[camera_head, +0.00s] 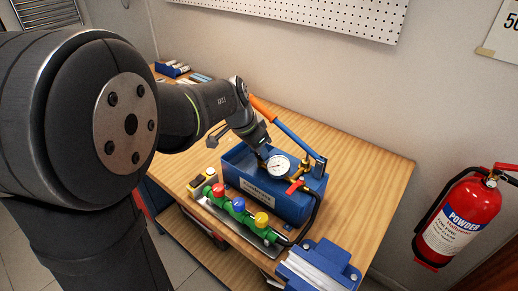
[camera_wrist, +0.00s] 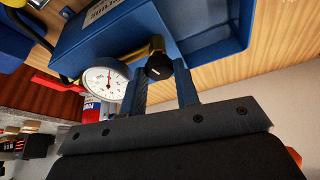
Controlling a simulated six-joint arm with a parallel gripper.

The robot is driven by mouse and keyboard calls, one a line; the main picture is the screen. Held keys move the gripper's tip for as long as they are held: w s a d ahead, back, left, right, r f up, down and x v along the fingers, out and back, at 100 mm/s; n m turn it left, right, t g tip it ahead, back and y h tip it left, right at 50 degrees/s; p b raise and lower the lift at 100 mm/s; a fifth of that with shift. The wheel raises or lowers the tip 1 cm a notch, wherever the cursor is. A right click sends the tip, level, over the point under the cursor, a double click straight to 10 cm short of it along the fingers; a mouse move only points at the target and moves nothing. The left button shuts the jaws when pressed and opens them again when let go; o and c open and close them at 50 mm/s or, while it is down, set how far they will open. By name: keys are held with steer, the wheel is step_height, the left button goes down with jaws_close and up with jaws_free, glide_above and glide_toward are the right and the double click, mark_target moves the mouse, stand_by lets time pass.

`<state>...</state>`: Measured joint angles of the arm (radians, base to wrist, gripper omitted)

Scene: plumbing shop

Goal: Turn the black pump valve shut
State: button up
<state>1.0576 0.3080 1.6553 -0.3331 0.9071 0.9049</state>
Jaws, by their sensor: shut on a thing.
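The black pump valve (camera_wrist: 158,67) is a small dark knob on a brass fitting (camera_wrist: 156,43) of the blue test pump (camera_head: 285,203). In the wrist view it sits between the two fingertips of my gripper (camera_wrist: 160,80), which is shut on it. In the head view my gripper (camera_head: 261,148) reaches down at the back of the pump, behind the round white gauge (camera_head: 278,166). The knob is hidden there. The gauge also shows close to the left finger in the wrist view (camera_wrist: 103,84). I cannot tell how far the knob is turned.
The pump's blue lever (camera_head: 298,140) with orange grip rises right beside my gripper. A red-handled tap (camera_head: 295,186) and black hose are at the pump's right. A manifold with coloured caps (camera_head: 239,206) stands in front. The wooden bench (camera_head: 372,168) is clear at right.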

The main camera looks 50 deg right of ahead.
steer(key=shift+m+g, duration=0.3)
steer(key=shift+m, duration=0.4)
steer(key=o, duration=1)
steer(key=shift+c, duration=0.2)
